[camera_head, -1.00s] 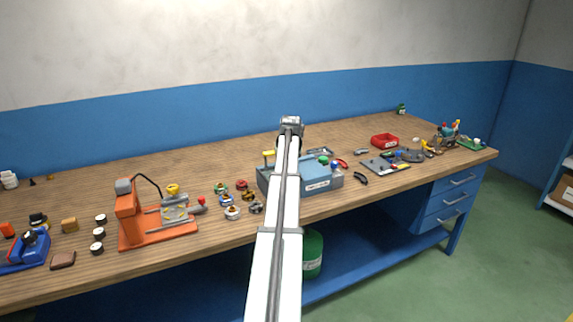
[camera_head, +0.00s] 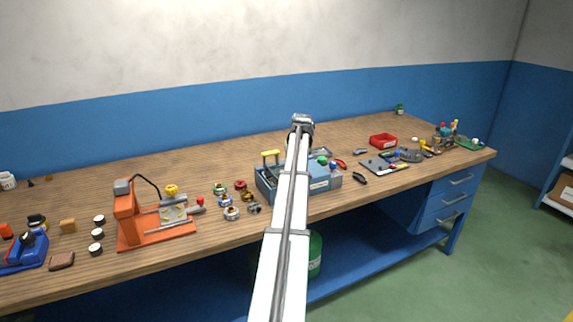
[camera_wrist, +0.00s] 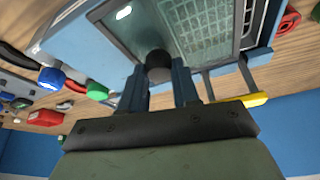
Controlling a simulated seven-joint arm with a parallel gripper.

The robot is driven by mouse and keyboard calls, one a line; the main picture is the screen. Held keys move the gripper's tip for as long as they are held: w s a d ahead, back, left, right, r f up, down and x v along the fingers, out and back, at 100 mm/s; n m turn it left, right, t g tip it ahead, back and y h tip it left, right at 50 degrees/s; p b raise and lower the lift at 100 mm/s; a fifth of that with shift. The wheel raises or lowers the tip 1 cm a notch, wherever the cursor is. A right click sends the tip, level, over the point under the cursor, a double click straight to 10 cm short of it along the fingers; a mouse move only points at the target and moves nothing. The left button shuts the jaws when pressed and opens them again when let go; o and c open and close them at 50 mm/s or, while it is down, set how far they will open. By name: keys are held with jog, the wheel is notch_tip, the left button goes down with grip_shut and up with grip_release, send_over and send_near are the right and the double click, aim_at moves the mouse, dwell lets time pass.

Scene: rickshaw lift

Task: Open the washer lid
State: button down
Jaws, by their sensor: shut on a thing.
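The washer (camera_head: 322,183) is a light-blue box near the front of the bench, partly hidden behind my arm in the head view. In the wrist view its blue body (camera_wrist: 88,38) surrounds a grey-framed opening or clear panel with a green mesh (camera_wrist: 205,30) inside. My gripper (camera_wrist: 158,76) is shut on a dark round knob (camera_wrist: 158,62) at the edge of that panel. A bar with a yellow grip (camera_wrist: 254,100) stands beside the fingers; it also shows in the head view (camera_head: 271,154). I cannot tell how far the lid is raised.
An orange fixture (camera_head: 128,220) and several small rings lie left. A red bin (camera_head: 383,140), grey plate (camera_head: 384,165) and hand tools lie right. The bench's back strip is mostly clear.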

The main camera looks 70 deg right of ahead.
jog(key=s+d, duration=0.6)
jog(key=shift+d, duration=0.1)
jog(key=shift+s, duration=0.1)
jog(key=c, duration=0.8)
grip_release()
jog(key=v, duration=1.4)
jog(key=shift+f, duration=0.1)
